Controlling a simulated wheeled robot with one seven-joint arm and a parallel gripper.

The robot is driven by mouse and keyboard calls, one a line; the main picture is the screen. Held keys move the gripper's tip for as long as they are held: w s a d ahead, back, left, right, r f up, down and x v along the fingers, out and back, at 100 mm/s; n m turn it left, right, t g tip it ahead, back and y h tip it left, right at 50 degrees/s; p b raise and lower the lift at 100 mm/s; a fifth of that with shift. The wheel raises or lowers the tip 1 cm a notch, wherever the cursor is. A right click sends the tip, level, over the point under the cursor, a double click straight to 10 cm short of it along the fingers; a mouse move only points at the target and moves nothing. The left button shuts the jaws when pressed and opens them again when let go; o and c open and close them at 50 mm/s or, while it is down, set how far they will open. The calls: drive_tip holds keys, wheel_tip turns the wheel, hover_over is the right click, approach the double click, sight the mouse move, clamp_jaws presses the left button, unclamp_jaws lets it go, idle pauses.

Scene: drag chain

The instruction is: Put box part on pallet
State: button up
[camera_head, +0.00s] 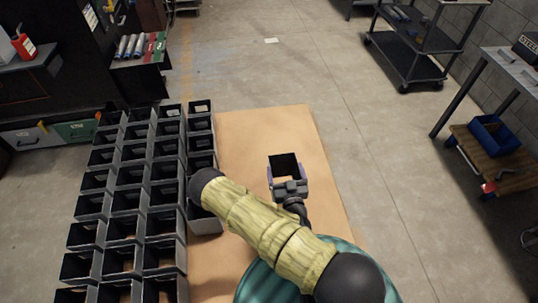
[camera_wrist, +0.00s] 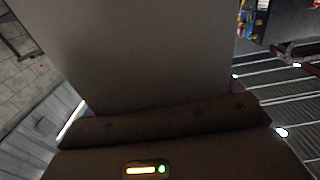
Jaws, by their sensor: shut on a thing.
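A dark, open-topped box part (camera_head: 284,164) is in my gripper (camera_head: 288,181), seen in the head view. The fingers are shut on its sides. The pallet is a flat brown board (camera_head: 258,128), and the held box part is over its bare right half. I cannot tell whether it touches the board or hangs above it. In the wrist view a wide grey wall of the box part (camera_wrist: 150,50) fills the middle, just beyond my gripper. My yellow-sleeved arm covers part of the board's front.
Rows of similar grey box parts (camera_head: 130,176) stand close together to the left. One box part (camera_head: 205,222) is partly hidden by my arm. A dark cart (camera_head: 415,60) and a workbench with a blue bin (camera_head: 495,135) are at right. The board's right strip is clear.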

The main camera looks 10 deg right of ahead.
sight(278, 165)
drive_tip(key=shift+m+h, duration=0.3)
drive_tip(key=shift+h, duration=0.1)
drive_tip(key=w+f+b, duration=0.4)
drive_tip(key=b, duration=0.1)
drive_tip(key=w+a+f+b, duration=0.1)
drive_tip(key=w+f+b, duration=0.1)
drive_tip(key=b, duration=0.1)
drive_tip(key=shift+w+f, duration=0.15)
drive_tip(key=shift+w, duration=0.25)
drive_tip(key=w+d+y+b, duration=0.1)
drive_tip(key=w+b, duration=1.7)
drive_tip(key=b, duration=0.6)
drive_tip(key=shift+d+f+n, duration=0.2)
drive_tip(key=shift+f+n, duration=0.05)
drive_tip(key=shift+n, duration=0.15)
wheel_tip(278, 165, down, 6)
drive_tip(key=b, duration=0.2)
drive_tip(key=shift+f, duration=0.15)
